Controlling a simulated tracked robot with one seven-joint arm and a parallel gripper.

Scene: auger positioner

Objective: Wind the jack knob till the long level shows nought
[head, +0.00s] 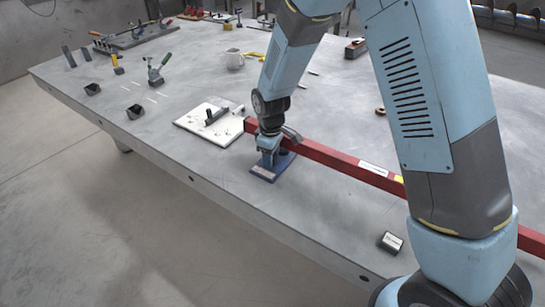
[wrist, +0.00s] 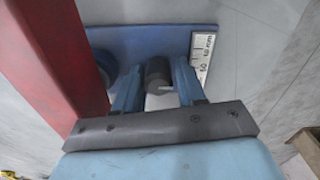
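The long red level (head: 330,156) runs from the blue jack toward the right edge, partly hidden by my arm. It carries a white label and a yellow patch, too small to read. The blue jack (head: 262,172) stands on the table under the level's left end. My gripper (head: 270,140) is down at the jack. In the wrist view my gripper (wrist: 158,82) has one finger on each side of the dark jack knob (wrist: 158,74), which bears a pale mark. Whether the fingers press on it is unclear. The red level (wrist: 60,60) fills the left side there.
A small dark block with a pale face (head: 391,242) lies near the table's front edge. A white board (head: 195,128) lies left of the jack. A mug (head: 234,60) and several tools stand farther back.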

